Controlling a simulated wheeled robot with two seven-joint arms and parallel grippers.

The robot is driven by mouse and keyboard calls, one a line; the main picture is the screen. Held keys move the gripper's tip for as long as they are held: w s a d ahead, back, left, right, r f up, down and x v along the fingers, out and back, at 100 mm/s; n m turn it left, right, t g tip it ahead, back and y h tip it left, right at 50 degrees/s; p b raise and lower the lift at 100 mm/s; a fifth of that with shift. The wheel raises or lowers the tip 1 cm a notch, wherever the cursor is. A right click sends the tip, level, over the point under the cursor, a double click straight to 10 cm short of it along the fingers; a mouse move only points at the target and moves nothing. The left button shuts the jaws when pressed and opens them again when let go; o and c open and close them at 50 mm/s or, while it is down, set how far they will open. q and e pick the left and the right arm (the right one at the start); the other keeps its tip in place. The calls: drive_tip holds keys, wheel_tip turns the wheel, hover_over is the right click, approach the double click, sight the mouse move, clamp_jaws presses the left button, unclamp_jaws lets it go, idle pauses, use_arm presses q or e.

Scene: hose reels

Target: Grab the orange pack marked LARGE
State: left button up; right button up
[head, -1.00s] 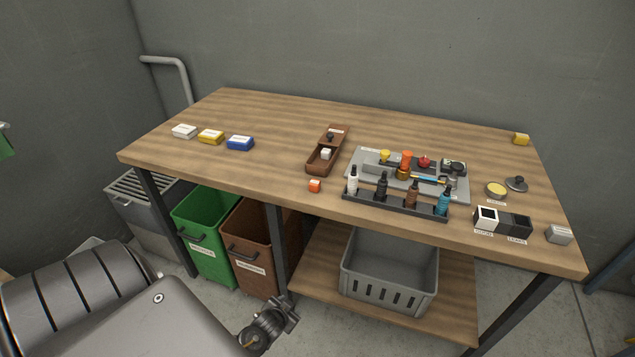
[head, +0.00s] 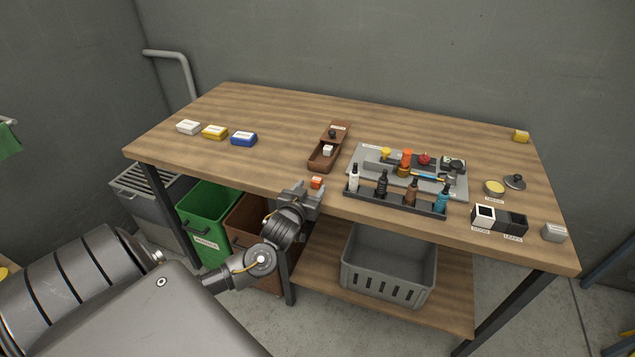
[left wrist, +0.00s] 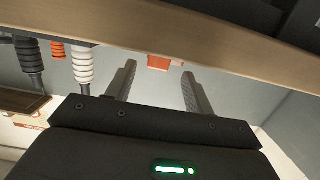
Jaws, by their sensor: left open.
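The small orange pack (head: 316,183) with a white top sits near the front edge of the table, below the brown wooden box; any marking on it is too small to read. My left gripper (head: 307,190) is at the table's front edge, just in front of the pack. In the left wrist view its two fingers (left wrist: 158,70) are spread with nothing between them. The orange pack (left wrist: 158,63) shows just beyond them, centred between the tips and partly cut off by the wooden edge. My right gripper is not in view.
A bottle rack (head: 395,201) stands right of the pack, and the brown box (head: 322,158) behind it. White (head: 188,127), yellow (head: 214,132) and blue (head: 243,139) packs lie at left. A green bin (head: 205,225) and a grey crate (head: 390,267) are below. The left tabletop is mostly clear.

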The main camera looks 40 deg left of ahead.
sight(319, 178)
use_arm(q)
drive_tip(key=shift+x, duration=1)
drive_tip(key=shift+w+a+p, duration=0.15)
drive_tip(key=shift+w+p, duration=0.15)
drive_tip(key=p+x, duration=0.1)
drive_tip(key=x, duration=0.3)
drive_tip(key=shift+w+f, duration=0.2)
drive_tip(key=shift+w, duration=0.05)
drive_tip(key=shift+s, duration=0.1)
drive_tip(key=c, duration=1)
drive_tip(key=shift+c, duration=0.2)
drive_tip(key=shift+r, duration=0.1)
